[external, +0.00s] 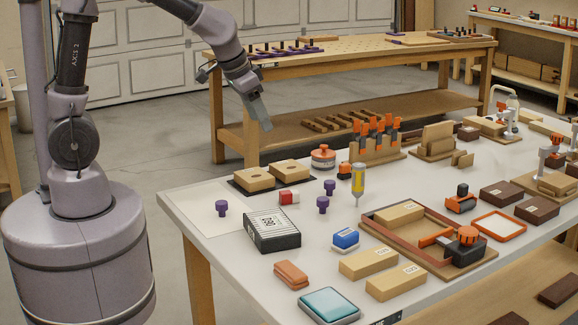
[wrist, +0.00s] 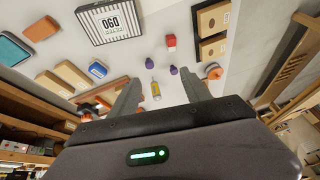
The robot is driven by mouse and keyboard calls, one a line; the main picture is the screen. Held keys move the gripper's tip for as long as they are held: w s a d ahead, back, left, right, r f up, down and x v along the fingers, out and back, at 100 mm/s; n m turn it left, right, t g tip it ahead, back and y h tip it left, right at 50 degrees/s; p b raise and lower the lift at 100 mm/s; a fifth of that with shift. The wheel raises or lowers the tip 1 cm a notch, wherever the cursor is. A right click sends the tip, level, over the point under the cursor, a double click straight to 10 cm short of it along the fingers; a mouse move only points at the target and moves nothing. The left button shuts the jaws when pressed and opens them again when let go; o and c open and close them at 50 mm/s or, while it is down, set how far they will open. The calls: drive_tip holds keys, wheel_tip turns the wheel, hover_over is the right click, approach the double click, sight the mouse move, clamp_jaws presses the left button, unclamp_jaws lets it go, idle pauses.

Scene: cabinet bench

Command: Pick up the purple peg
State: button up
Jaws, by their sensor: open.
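Three small purple pegs stand on the white bench top in the external view: one at the left (external: 222,207), one near the middle (external: 323,205) and one just behind it (external: 330,187). In the wrist view two purple pegs show close together, one (wrist: 174,70) beside the other (wrist: 185,71), beyond my fingertips. My gripper (external: 265,124) hangs above and behind the bench's far left edge, apart from every peg. Its two fingers (wrist: 162,92) are spread and empty in the wrist view.
A yellow bottle (external: 357,182), a red-and-white block (external: 289,197) and a black-and-white box (external: 271,230) stand near the pegs. Two wooden blocks lie on a dark tray (external: 240,187). A rack of orange-handled tools (external: 376,145) stands behind. The bench's left corner is fairly clear.

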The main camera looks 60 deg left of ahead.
drive_tip(key=n+p, duration=0.2)
approach(322, 199)
drive_tip(key=shift+g+h, duration=0.4)
drive_tip(key=b+x, duration=0.4)
drive_tip(key=shift+w+a+f, duration=0.15)
drive_tip(key=shift+w+f, duration=0.15)
drive_tip(key=shift+w, duration=0.05)
drive_tip(key=b+x, duration=0.1)
drive_tip(key=x, duration=0.2)
drive_tip(key=b+x, duration=0.2)
drive_tip(key=shift+w+a+f, duration=0.25)
drive_tip(key=shift+f, duration=0.05)
drive_tip(key=shift+r, duration=0.15)
clamp_jaws()
